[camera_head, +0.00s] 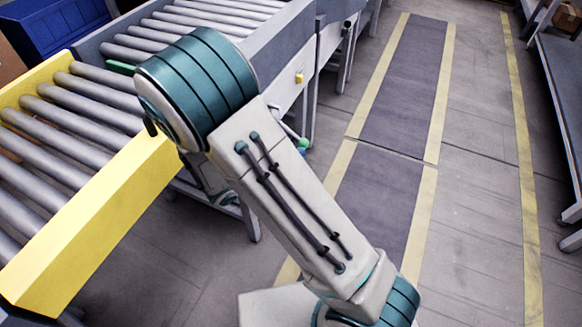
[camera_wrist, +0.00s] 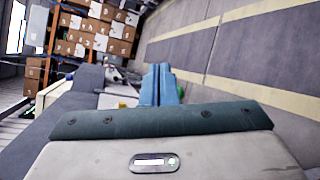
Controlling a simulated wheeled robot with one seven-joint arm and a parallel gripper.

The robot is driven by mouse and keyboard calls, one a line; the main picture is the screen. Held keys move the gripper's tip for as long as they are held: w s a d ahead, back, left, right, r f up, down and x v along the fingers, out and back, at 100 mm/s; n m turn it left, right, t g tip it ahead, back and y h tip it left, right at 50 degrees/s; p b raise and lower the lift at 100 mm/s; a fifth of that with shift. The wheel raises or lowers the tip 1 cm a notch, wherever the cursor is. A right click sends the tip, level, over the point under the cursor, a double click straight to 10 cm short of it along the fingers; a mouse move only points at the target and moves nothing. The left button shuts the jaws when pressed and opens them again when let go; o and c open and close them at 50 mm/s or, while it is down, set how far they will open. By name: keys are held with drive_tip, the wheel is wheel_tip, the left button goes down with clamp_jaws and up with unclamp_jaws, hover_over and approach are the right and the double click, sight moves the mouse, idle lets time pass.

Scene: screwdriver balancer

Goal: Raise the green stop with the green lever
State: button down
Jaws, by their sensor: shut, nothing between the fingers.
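A green bar (camera_head: 120,67), which looks like the green stop, lies across the rollers in the head view, partly hidden behind my arm. A small green knob (camera_head: 304,143), probably the green lever's end, shows beside the conveyor leg, right of my arm. In the wrist view my gripper's blue fingers (camera_wrist: 160,85) are together and empty.
The yellow-edged roller conveyor (camera_head: 100,220) fills the left, with a grey conveyor section behind it. A yellow knob (camera_head: 299,78) sits on the grey side rail. A blue crate (camera_head: 55,22) stands at the back left. The marked floor lane (camera_head: 405,90) at right is clear.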

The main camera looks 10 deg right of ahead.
drive_tip(key=w+a+f+n+t+y+b, duration=0.2)
drive_tip(key=a+f+n+t+b, duration=0.3)
drive_tip(key=f, duration=0.7)
drive_tip(key=w+a+t, duration=0.1)
drive_tip(key=a+t, duration=0.1)
drive_tip(key=a, duration=0.1)
drive_tip(key=shift+w+a+f+n+t+y, duration=0.2)
drive_tip(key=shift+w+a+n+t+y, duration=0.1)
drive_tip(key=shift+a+n, duration=0.1)
drive_tip(key=shift+d, duration=0.1)
drive_tip(key=w+d+r+b, duration=0.2)
drive_tip(key=w+d+b, duration=0.2)
drive_tip(key=d, duration=0.5)
drive_tip(key=shift+w+d+r, duration=0.15)
drive_tip(key=shift+w, duration=1)
drive_tip(key=shift+r, duration=0.15)
